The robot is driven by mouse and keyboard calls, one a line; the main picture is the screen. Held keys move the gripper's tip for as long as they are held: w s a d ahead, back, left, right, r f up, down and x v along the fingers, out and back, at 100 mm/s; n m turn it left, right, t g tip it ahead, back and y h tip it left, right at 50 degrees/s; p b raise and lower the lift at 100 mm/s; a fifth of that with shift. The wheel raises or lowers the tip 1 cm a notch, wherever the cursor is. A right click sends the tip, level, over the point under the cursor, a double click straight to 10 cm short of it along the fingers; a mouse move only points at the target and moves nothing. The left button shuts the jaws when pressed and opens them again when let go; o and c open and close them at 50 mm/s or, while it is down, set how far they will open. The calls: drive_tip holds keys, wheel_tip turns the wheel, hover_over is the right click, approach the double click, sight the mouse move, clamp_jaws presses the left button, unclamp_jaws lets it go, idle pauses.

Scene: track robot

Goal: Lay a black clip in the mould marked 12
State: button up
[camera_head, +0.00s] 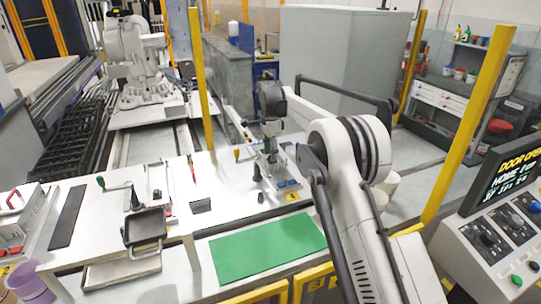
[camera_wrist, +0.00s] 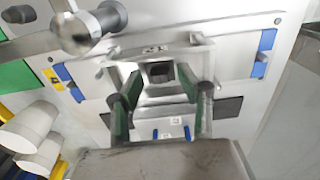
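My gripper (camera_wrist: 160,80) shows in the wrist view with its two green-padded fingers apart, one on each side of a grey block with a dark square middle (camera_wrist: 161,72). I cannot tell whether that dark square is a hollow or a black part, or whether the fingers touch the block. In the head view my gripper (camera_head: 268,158) is low over the bench fixture with blue parts (camera_head: 287,184), and the arm partly hides the area. A small black piece (camera_head: 200,205) lies on the white bench left of it; I cannot tell if it is a clip. No number 12 is readable.
A green mat (camera_head: 268,245) lies on the front of the bench. A black tray (camera_head: 145,226) and a black strip (camera_head: 67,217) are at the left. A yellow post (camera_head: 202,80) stands behind. White cylinders (camera_wrist: 30,130) show at the wrist view's left edge.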

wheel_tip(320, 180, up, 12)
drive_tip(key=f+b, duration=0.1)
drive_tip(key=s+d+r+n+t, duration=0.2)
drive_tip(key=s+d+r+n, duration=0.1)
drive_tip(key=s+d+r, duration=0.7)
drive_tip(key=s+d+r+n+t, duration=0.1)
drive_tip(key=s+d+r+n, duration=0.35)
drive_tip(key=s, duration=0.65)
drive_tip(key=s+d+f+n+t, duration=0.1)
drive_tip(key=s+d, duration=0.3)
drive_tip(key=s, duration=0.4)
drive_tip(key=s+d+f+n+t, duration=0.15)
drive_tip(key=s+d, duration=0.25)
drive_tip(key=s, duration=0.4)
drive_tip(key=s+d+f+n+t, duration=0.1)
drive_tip(key=s+d+f+n, duration=0.1)
drive_tip(key=s+f, duration=0.9)
drive_tip(key=s+d, duration=0.1)
drive_tip(key=s, duration=0.3)
drive_tip(key=shift+d+f+n+t, duration=0.25)
drive_tip(key=shift+f+n+t, duration=0.1)
drive_tip(key=shift+n, duration=0.05)
drive_tip(key=shift+s+f, duration=0.1)
